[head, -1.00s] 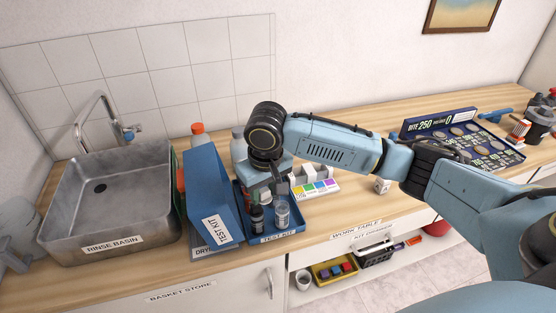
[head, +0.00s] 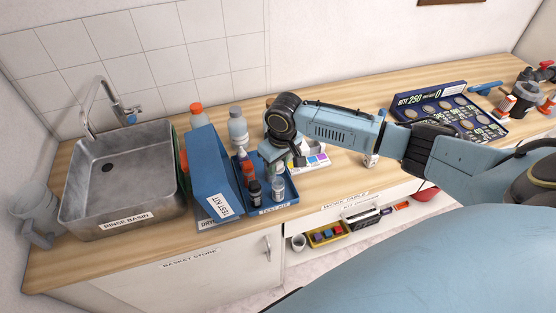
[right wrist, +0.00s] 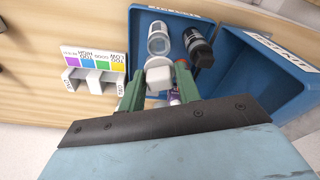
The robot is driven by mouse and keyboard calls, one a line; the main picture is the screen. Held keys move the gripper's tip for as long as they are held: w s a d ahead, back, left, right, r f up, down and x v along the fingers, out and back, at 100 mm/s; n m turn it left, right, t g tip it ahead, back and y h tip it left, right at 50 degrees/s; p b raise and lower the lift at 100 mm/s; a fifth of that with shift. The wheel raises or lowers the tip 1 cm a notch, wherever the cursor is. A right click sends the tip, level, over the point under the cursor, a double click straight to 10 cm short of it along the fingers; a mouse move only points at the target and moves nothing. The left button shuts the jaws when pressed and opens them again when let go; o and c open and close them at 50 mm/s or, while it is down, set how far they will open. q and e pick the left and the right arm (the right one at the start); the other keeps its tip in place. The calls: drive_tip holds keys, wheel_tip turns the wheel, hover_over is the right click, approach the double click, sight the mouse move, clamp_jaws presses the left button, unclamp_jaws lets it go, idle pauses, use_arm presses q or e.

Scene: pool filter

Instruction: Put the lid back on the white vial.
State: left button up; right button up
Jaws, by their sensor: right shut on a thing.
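The vial (head: 278,189) stands upright in the blue test kit tray (head: 293,202), beside a dark bottle (head: 255,193). In the right wrist view the vial (right wrist: 158,42) looks pale with a round rim, just beyond my fingertips, with the dark bottle (right wrist: 198,48) to its right. My right gripper (head: 277,166) is over the tray, behind the vial in the head view. In the right wrist view its green fingers (right wrist: 157,85) are shut on a small white piece, apparently the lid (right wrist: 158,76). The fingers partly hide it. My left gripper is not in view.
A blue test kit box (head: 212,170) stands left of the tray, near the rinse basin (head: 75,207). A grey bottle (head: 238,130) and a red-topped bottle (head: 247,170) are close by. A colour chart block (head: 313,159) is right of the tray.

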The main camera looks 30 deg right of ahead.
wheel_tip(320, 180, down, 2)
drive_tip(key=b, duration=0.2)
drive_tip(key=shift+f+b, duration=0.25)
drive_tip(key=shift+b, duration=0.05)
drive_tip(key=shift+f+b, duration=0.3)
drive_tip(key=shift+f, duration=0.7)
drive_tip(key=shift+p, duration=1)
drive_tip(key=shift+f+p, duration=0.2)
drive_tip(key=shift+p, duration=0.1)
idle(1.0)
drive_tip(key=shift+p, duration=0.4)
idle(0.4)
drive_tip(key=o, duration=1.5)
